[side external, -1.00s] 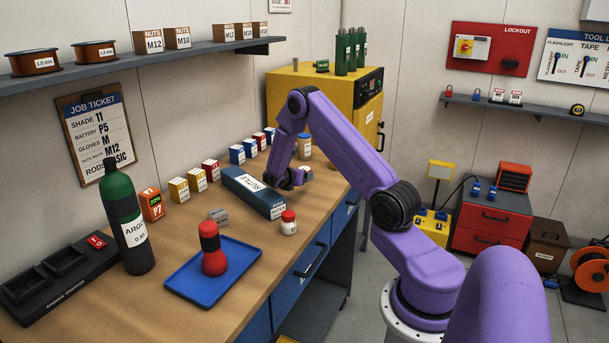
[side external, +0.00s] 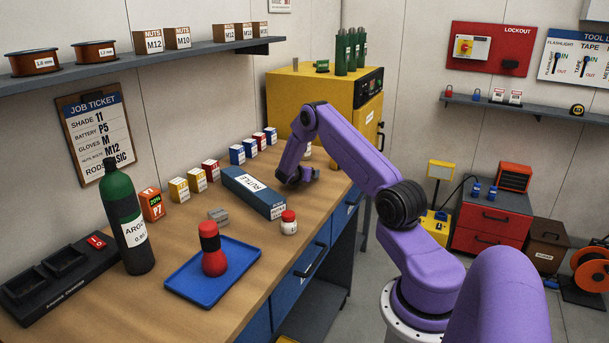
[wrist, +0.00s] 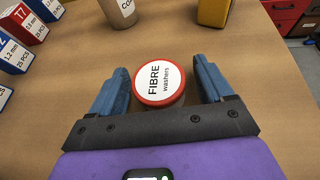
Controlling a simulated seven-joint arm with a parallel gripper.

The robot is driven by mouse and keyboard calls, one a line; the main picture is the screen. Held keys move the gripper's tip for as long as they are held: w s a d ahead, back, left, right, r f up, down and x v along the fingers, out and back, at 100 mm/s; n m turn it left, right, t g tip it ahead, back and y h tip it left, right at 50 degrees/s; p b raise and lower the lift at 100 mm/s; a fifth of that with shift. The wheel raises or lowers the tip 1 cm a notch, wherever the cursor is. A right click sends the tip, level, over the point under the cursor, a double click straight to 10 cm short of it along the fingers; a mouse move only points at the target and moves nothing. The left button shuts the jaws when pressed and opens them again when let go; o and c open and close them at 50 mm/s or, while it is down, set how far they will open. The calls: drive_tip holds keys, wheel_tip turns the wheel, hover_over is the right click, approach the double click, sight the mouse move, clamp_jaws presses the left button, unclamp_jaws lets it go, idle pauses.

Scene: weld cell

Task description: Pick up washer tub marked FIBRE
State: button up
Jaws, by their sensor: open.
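The washer tub marked FIBRE (wrist: 158,83) shows in the wrist view with its round white label and red rim facing up. It stands on the bench between the two blue fingers of my gripper (wrist: 162,70). The fingers are spread, with a gap to the tub on each side; the right gap looks slightly wider. In the side external view my gripper (side external: 302,181) is low over the bench near the rod box, and I cannot make out the FIBRE tub there.
Another red-lidded tub (side external: 289,223) stands at the bench's front edge. The long blue RUTILE box (side external: 254,193) lies left of my gripper. A tub lettered "CO" (wrist: 122,10) and a yellow object (wrist: 214,10) are beyond the fingers. Small boxes (wrist: 25,22) line the left.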

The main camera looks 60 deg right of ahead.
drive_tip(key=shift+c, duration=0.3)
drive_tip(key=c, duration=1)
drive_tip(key=shift+o, duration=0.2)
